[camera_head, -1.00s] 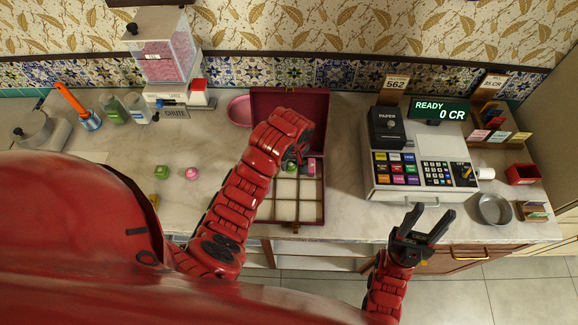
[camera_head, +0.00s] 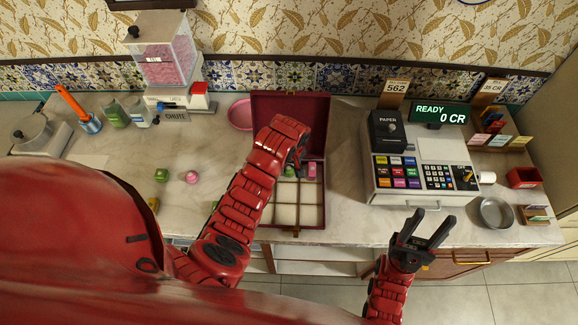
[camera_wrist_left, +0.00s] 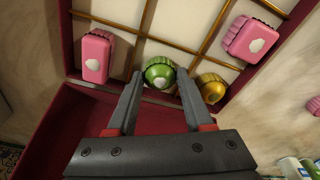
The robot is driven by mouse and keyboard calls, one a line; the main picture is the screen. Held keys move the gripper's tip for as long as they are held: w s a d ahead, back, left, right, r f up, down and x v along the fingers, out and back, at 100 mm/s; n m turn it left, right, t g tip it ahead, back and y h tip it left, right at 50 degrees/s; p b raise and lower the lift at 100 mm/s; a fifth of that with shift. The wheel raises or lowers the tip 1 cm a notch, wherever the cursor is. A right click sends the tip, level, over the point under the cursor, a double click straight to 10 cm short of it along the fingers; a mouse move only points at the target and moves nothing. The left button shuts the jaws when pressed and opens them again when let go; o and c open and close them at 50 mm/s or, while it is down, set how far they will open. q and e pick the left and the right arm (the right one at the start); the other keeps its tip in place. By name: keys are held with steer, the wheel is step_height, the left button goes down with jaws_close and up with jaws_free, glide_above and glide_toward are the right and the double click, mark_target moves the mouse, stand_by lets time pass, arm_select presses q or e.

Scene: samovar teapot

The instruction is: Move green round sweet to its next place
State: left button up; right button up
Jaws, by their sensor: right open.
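The green round sweet (camera_wrist_left: 159,73) has a pale mark on top and sits between the fingertips of my left gripper (camera_wrist_left: 160,76), at the hinge-side row of the sectioned box (camera_head: 324,200). The fingers flank it closely; I cannot tell if they press on it or if it rests on the box floor. In the head view my left gripper (camera_head: 297,164) is over the box's back row and mostly covers the sweet. My right gripper (camera_head: 432,228) is open and empty in front of the cash register.
The box holds a pink sweet (camera_wrist_left: 96,56), a gold sweet (camera_wrist_left: 212,88) and another pink one (camera_wrist_left: 250,39). Its front compartments look empty. Green (camera_head: 161,175) and pink (camera_head: 192,177) sweets lie on the counter. The raised lid (camera_head: 290,108) stands behind; the register (camera_head: 420,175) is right.

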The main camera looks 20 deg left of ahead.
mark_target(290, 173)
arm_select(q)
steer(key=shift+o, duration=1.4)
steer(key=shift+r, duration=0.2)
steer(key=shift+r, duration=0.5)
steer(key=shift+d+r+b, duration=0.1)
steer(key=shift+r+b, duration=0.4)
steer(key=shift+r, duration=0.1)
step_height(290, 173, up, 10)
steer(key=s+p, duration=0.1)
steer(key=p, duration=0.6)
steer(key=shift+d+f, duration=0.15)
steer(key=shift+d, duration=0.2)
steer(key=shift+s, duration=0.1)
